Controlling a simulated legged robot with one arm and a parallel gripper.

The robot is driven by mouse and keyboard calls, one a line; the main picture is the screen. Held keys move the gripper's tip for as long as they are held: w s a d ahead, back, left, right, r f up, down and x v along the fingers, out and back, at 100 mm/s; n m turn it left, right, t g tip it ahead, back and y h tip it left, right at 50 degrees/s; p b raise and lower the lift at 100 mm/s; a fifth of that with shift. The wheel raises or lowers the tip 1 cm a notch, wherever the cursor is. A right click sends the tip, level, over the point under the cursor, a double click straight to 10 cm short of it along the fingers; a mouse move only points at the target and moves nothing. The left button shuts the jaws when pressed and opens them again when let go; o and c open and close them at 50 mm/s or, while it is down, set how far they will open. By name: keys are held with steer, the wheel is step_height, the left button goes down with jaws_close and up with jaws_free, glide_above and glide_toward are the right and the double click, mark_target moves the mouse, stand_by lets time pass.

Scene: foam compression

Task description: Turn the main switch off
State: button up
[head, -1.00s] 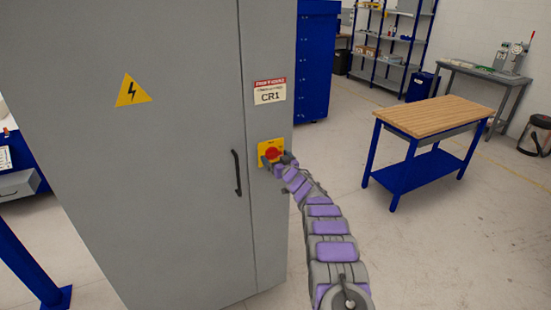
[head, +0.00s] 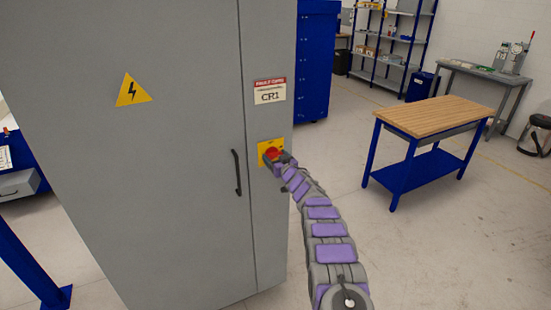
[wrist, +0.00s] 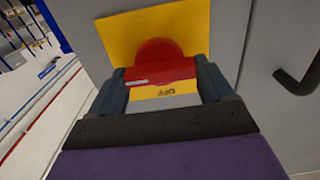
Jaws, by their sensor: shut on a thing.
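The main switch is a red rotary knob (head: 272,154) on a yellow plate (head: 264,146), on the front of a grey cabinet (head: 180,200) under the CR1 label. In the wrist view the red knob (wrist: 160,62) lies between the two fingers of my gripper (wrist: 163,80), which is shut on it. The yellow plate (wrist: 120,30) shows behind it, with the lettering "OFF" readable below the knob. My gripper (head: 277,160) covers the knob's lower right part in the head view.
A black door handle (head: 237,172) is left of the switch; it also shows in the wrist view (wrist: 298,78). A yellow warning triangle (head: 132,91) is on the door. A wood-topped blue table (head: 433,116) stands to the right, with open floor between.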

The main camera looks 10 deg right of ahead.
steer(key=shift+c, duration=0.6)
steer(key=shift+r, duration=0.1)
steer(key=shift+n, duration=0.3)
steer(key=n, duration=0.3)
steer(key=shift+n, duration=0.4)
steer(key=n, duration=0.1)
steer(key=n+b, duration=0.1)
steer(key=n, duration=0.2)
steer(key=shift+f+n+b, duration=0.25)
steer(key=shift+n+b, duration=0.05)
steer(key=n+b, duration=0.2)
steer(key=n, duration=0.2)
steer(key=shift+a+b, duration=0.1)
steer(key=shift+b, duration=0.2)
steer(key=shift+a+f+n+b, duration=0.1)
steer(key=shift+f+n+b, duration=0.1)
steer(key=shift+n+b, duration=1.8)
steer(key=shift+n+p, duration=0.45)
steer(key=shift+n, duration=0.15)
steer(key=o, duration=0.9)
